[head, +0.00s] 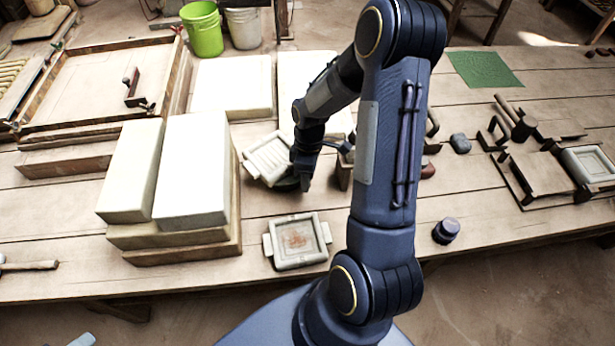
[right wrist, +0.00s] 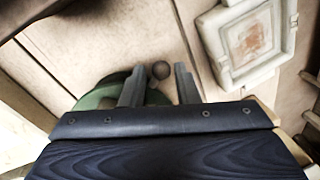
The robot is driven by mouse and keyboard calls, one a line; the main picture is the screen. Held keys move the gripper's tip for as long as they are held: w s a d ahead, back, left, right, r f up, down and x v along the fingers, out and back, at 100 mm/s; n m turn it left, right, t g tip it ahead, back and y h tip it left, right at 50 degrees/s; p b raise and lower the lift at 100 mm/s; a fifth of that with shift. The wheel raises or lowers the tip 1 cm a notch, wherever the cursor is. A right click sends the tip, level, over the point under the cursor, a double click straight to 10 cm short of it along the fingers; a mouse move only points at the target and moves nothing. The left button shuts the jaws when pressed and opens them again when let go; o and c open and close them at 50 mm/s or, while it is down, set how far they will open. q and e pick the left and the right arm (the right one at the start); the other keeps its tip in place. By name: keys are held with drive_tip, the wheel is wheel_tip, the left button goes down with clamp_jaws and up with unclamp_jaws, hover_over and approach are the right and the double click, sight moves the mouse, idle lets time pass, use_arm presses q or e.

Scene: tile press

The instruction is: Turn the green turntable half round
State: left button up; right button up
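The green turntable (head: 287,185) shows only as a dark green edge in the head view, mostly hidden under a pale ridged tray (head: 268,158) and my right arm. In the right wrist view the green turntable (right wrist: 96,97) lies partly behind my gripper. A dark round knob (right wrist: 160,70) shows between the fingertips, a little beyond them; I cannot tell whether they touch it. My right gripper (right wrist: 160,82) has its two fingers apart with nothing held; in the head view the right gripper (head: 303,183) is down at the turntable. My left gripper is not in view.
A pale square mould (head: 298,241) with a reddish stain lies in front of the turntable. Tall white blocks (head: 192,172) stand on boards at the left. A dark-capped jar (head: 446,230) is right of my arm. Tools and a wooden frame lie farther right.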

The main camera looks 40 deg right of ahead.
wheel_tip(320, 180, up, 8)
drive_tip(key=d, duration=0.1)
drive_tip(key=shift+w+f, duration=0.15)
drive_tip(key=shift+w, duration=0.3)
drive_tip(key=shift+d, duration=0.1)
